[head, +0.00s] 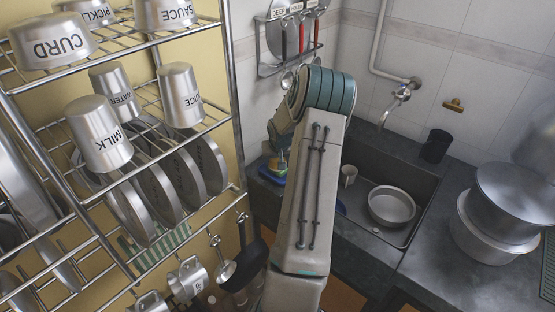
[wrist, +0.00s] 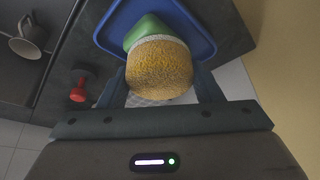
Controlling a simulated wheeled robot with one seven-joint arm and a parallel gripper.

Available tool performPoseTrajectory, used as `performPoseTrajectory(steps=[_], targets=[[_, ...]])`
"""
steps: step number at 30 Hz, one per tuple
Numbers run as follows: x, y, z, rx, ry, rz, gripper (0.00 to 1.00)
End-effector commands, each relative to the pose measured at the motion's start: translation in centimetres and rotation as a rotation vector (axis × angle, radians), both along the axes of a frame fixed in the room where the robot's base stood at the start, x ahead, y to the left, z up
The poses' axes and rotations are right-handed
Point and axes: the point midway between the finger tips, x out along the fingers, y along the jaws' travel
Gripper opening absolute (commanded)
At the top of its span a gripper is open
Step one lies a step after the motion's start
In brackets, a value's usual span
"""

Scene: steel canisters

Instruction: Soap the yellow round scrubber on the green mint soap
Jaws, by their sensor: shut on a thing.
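In the wrist view, my gripper (wrist: 160,80) is shut on the yellow round scrubber (wrist: 160,68), with one finger on each side of it. The green mint soap (wrist: 146,28) lies just beyond the scrubber on a blue tray (wrist: 207,42). The scrubber overlaps the soap in the picture, with a pale band between them; I cannot tell for sure whether they touch. In the head view, the blue tray (head: 269,178) shows at the left of the sink with small yellow and green bits on it. My arm hides most of the gripper there.
A sink (head: 375,240) holds a steel pan (head: 391,206) and a mug (head: 348,175). A black cup (head: 435,146) and large pots (head: 490,225) stand on the right counter. A steel rack with canisters (head: 97,130) fills the left. A red-ended object (wrist: 78,92) lies near the tray.

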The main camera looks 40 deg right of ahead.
Motion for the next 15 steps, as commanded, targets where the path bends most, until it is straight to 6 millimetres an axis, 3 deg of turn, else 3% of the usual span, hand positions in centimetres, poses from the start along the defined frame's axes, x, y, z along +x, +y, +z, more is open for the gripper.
performPoseTrajectory(steps=[8, 15], targets=[[-0.1, 0.1, 0.0, 0.002, 0.003, 0.000, 0.41], [0.0, 0.0, 1.7, 0.001, 0.001, -0.001, 0.41]])
